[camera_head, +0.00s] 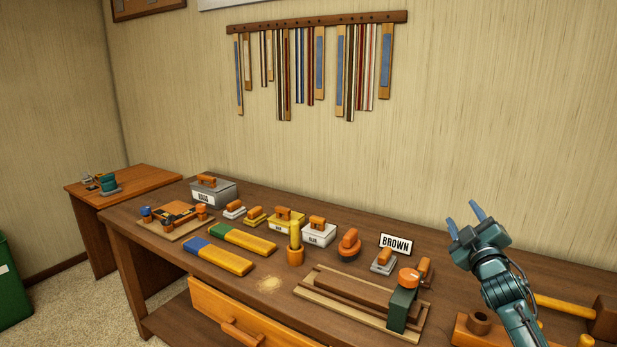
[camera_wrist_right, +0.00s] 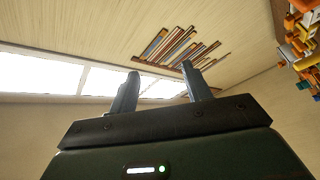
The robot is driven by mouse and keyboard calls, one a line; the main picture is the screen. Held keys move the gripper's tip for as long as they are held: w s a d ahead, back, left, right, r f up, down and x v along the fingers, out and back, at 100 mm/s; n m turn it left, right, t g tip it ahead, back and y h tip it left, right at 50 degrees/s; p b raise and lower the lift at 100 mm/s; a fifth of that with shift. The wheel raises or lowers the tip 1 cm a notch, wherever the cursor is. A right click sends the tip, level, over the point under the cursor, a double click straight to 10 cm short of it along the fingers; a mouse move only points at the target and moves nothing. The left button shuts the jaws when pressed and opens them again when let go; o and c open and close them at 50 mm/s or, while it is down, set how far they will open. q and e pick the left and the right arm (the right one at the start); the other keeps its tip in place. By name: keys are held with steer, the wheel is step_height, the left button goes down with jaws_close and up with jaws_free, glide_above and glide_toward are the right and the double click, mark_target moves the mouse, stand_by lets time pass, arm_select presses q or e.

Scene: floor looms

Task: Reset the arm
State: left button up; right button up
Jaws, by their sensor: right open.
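My right gripper (camera_head: 464,219) is raised above the right part of the workbench in the head view, with its two blue fingers apart and nothing between them. In the right wrist view the gripper (camera_wrist_right: 160,82) is also open and empty, pointing toward the wall and the hanging strips (camera_wrist_right: 178,47). My left gripper does not show in either view.
The brown workbench (camera_head: 140,228) holds a "BROWN" sign (camera_head: 396,243), a green clamp-like block (camera_head: 403,308) on wooden boards, blue-yellow and green-yellow bars, lidded boxes and a mallet (camera_head: 603,318). A drawer (camera_head: 240,318) stands open in front. A side table (camera_head: 135,180) stands left.

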steer(key=s+a+f+m+g+y, duration=0.1)
steer(key=s+a+f+m+g, duration=0.15)
steer(key=f, duration=0.45)
steer(key=s+a+f+m+g, duration=0.1)
steer(key=s+a+f+m, duration=0.1)
steer(key=s+f, duration=0.35)
steer(key=s+a+f+m+g+y, duration=0.1)
steer(key=s+a+f+m+g, duration=0.15)
steer(key=f, duration=0.55)
steer(key=s+a+f+g, duration=0.1)
steer(key=s+a+f, duration=0.2)
steer(key=s, duration=0.6)
steer(key=s+a+f+g+y, duration=0.1)
steer(key=s+a+f, duration=0.3)
steer(key=s, duration=0.6)
steer(key=s+a+f+g+y, duration=0.1)
steer(key=s+a+f, duration=0.3)
steer(key=s, duration=0.5)
steer(key=shift+s+a+f+g, duration=0.15)
steer(key=shift+s+a+g, duration=0.3)
steer(key=shift+a, duration=0.6)
